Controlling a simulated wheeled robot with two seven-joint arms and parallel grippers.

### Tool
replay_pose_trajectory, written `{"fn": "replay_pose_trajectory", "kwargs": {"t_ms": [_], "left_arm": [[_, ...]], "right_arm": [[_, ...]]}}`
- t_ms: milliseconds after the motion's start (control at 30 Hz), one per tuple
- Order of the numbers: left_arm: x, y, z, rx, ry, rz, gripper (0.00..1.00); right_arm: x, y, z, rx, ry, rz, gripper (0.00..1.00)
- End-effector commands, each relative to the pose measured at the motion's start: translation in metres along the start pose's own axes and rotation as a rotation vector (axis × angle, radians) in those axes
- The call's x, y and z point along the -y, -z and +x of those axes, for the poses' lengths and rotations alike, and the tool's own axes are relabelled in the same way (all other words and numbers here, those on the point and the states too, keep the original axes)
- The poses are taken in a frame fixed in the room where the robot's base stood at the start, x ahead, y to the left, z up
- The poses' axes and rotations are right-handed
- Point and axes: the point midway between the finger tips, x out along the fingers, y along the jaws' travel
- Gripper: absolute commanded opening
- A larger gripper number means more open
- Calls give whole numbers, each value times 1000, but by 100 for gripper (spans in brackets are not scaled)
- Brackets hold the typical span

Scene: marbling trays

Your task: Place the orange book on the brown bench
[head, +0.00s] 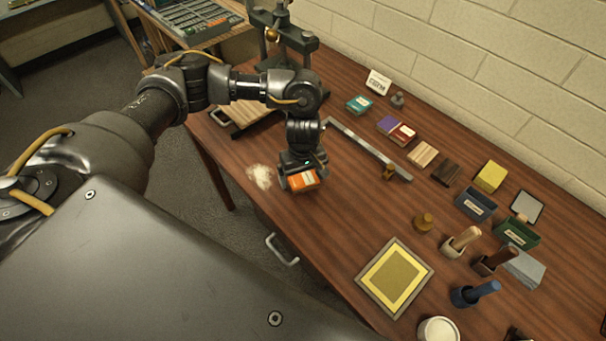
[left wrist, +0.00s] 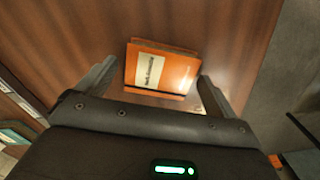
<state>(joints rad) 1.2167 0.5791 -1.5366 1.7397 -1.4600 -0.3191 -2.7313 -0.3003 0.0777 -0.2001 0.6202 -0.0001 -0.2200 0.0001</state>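The orange book (head: 304,181) with a white label is directly below my left gripper (head: 302,174), near the front edge of the brown wood-topped bench (head: 345,225). In the left wrist view, the book (left wrist: 162,68) lies between the two fingers of the left gripper (left wrist: 158,82), over the brown wood surface (left wrist: 65,45). The fingers are spread, one on each side, with narrow gaps to the book. I cannot tell whether its underside touches the bench. My right gripper is not in view.
A pale powder patch (head: 261,177) lies left of the book. A long metal bar (head: 360,144) lies behind it. A framed yellow tray (head: 394,278) is to the front right. Other books, boxes and handled tools stand farther right. Bare wood lies between book and tray.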

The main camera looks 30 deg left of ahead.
Motion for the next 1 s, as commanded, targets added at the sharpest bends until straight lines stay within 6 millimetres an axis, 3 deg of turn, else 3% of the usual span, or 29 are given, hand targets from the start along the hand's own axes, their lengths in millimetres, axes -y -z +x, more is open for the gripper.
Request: {"fn": "replay_pose_trajectory", "kwargs": {"t_ms": [400, 1000], "left_arm": [[-1, 1, -9, -2, -3, 1, 94], [-1, 1, -110, -2, -3, 1, 94]], "right_arm": [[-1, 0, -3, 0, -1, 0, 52], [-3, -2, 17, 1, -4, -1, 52]]}}
